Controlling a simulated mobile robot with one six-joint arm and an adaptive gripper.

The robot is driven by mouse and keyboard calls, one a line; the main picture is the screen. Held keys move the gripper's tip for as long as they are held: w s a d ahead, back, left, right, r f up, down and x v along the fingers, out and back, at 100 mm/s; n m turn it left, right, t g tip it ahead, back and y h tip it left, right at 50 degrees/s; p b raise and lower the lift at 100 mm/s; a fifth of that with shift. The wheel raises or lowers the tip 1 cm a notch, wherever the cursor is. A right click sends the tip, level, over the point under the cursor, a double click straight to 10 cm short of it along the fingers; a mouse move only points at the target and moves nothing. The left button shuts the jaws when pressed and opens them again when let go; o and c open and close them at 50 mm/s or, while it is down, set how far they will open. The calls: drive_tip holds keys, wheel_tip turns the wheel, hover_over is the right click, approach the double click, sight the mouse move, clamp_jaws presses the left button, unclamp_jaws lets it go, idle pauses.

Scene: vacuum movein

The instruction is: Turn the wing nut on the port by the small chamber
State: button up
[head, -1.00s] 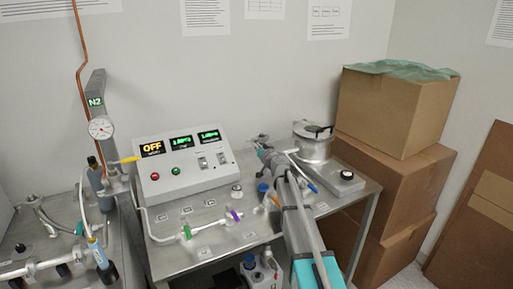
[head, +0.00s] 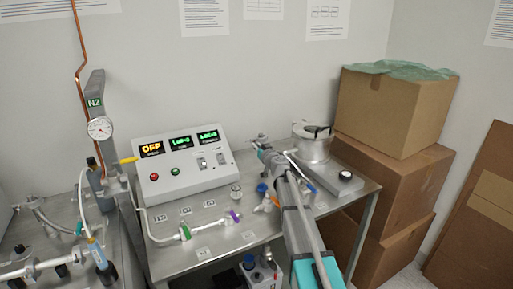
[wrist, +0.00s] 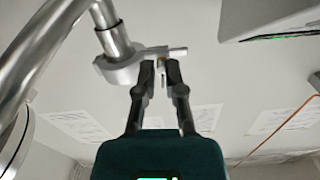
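The small chamber (head: 313,145) is a silver cylinder with a dark-topped lid, on the right part of the steel table. My gripper (head: 258,147) is just left of it, by a small port (head: 262,138). In the wrist view a silver clamp ring (wrist: 117,68) sits around the port's pipe (wrist: 116,40).
The control box (head: 182,163) stands left of my arm and shows OFF. Valves and thin tubing lie on the table (head: 222,235) in front of it. Cardboard boxes (head: 385,175) stand close on the right. A curved metal pipe (wrist: 40,55) passes left of my gripper.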

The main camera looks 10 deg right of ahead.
drive_tip(key=shift+o, duration=0.3)
drive_tip(key=shift+w+a, duration=0.1)
drive_tip(key=shift+w, duration=0.05)
drive_tip(key=v, duration=1.2)
drive_tip(key=shift+r, duration=0.1)
